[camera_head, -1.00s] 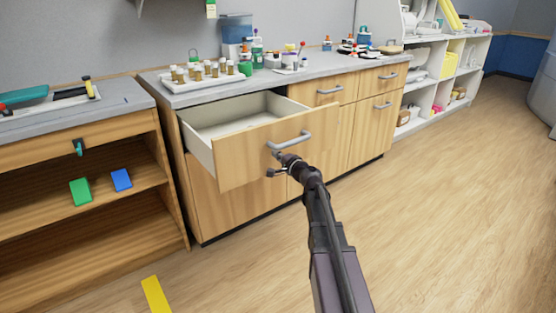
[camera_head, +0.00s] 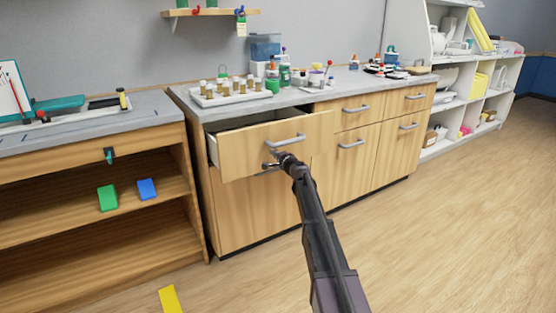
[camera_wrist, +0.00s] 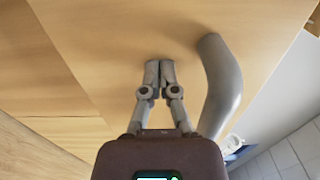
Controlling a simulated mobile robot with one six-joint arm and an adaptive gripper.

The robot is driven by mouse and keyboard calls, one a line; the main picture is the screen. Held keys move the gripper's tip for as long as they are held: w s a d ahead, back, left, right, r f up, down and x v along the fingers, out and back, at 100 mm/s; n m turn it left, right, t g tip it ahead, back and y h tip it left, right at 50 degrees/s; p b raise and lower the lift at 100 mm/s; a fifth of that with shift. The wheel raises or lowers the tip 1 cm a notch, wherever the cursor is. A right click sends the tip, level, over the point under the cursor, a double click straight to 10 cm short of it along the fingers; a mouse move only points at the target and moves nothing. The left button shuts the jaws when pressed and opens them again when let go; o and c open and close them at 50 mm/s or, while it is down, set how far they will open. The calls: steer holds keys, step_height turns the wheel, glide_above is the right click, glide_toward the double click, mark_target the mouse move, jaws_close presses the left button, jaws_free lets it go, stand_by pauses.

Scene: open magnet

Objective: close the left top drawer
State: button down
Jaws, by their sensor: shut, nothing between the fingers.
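The left top drawer (camera_head: 238,148) of the wooden cabinet stands partly open, with a dark gap above its front and its pale left side showing. Its grey bar handle (camera_head: 286,140) is on the front. My gripper (camera_head: 270,165) is at the lower part of the drawer front, just below the handle. In the wrist view my gripper (camera_wrist: 160,66) is shut and empty, its fingertips at the wooden drawer front (camera_wrist: 110,50). The handle (camera_wrist: 222,85) stands beside the fingers on the right, not between them. Whether the tips press on the wood is hard to tell.
The grey countertop (camera_head: 345,84) carries a white tray of vials (camera_head: 232,97) and several bottles. An open wooden shelf unit (camera_head: 60,205) with a green block (camera_head: 107,198) and a blue block (camera_head: 147,189) stands at left. The floor (camera_head: 440,230) at right is clear.

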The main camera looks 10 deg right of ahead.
steer(key=x, duration=1.6)
steer(key=shift+w, duration=0.1)
steer(key=v, duration=1.4)
steer(key=shift+s, duration=0.2)
